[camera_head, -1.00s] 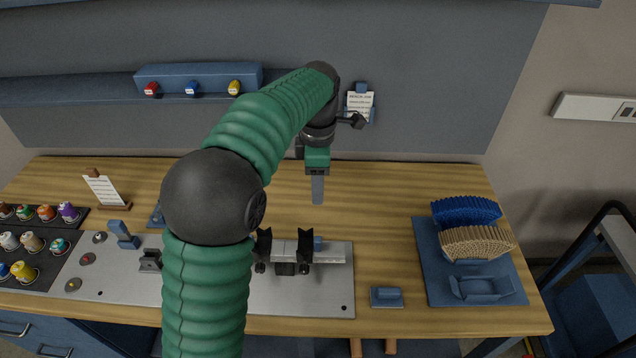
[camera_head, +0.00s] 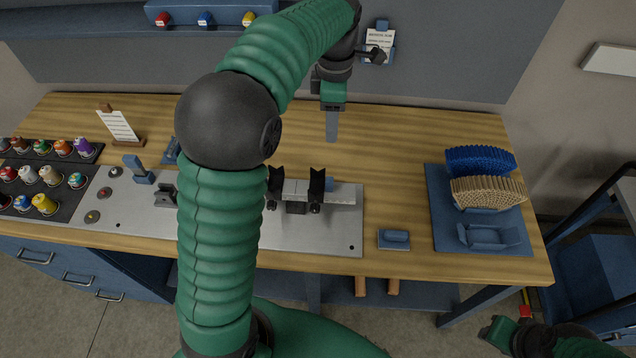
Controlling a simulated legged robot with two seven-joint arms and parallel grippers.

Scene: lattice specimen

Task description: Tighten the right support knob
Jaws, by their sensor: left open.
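The fixture has two black V-shaped supports on a pale rail (camera_head: 342,193) over a metal plate (camera_head: 340,239). The right support (camera_head: 316,184) has a small dark knob (camera_head: 315,208) low on its front. The left support (camera_head: 276,181) has a similar knob (camera_head: 271,205). How tight either knob is cannot be seen. My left gripper (camera_head: 332,138) is open, pointing down behind and above the right support, and touches nothing visible. Its fingers overlap in this view. My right gripper (camera_head: 487,332) is low at the right edge, away from the bench; its jaws are unclear.
A blue tray (camera_head: 436,215) with blue and tan bristle-like bundles is at the right. A small blue block (camera_head: 395,237) sits right of the plate. Colourful spools (camera_head: 50,175) and a note stand (camera_head: 120,126) are at the left. My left arm hides the plate's middle.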

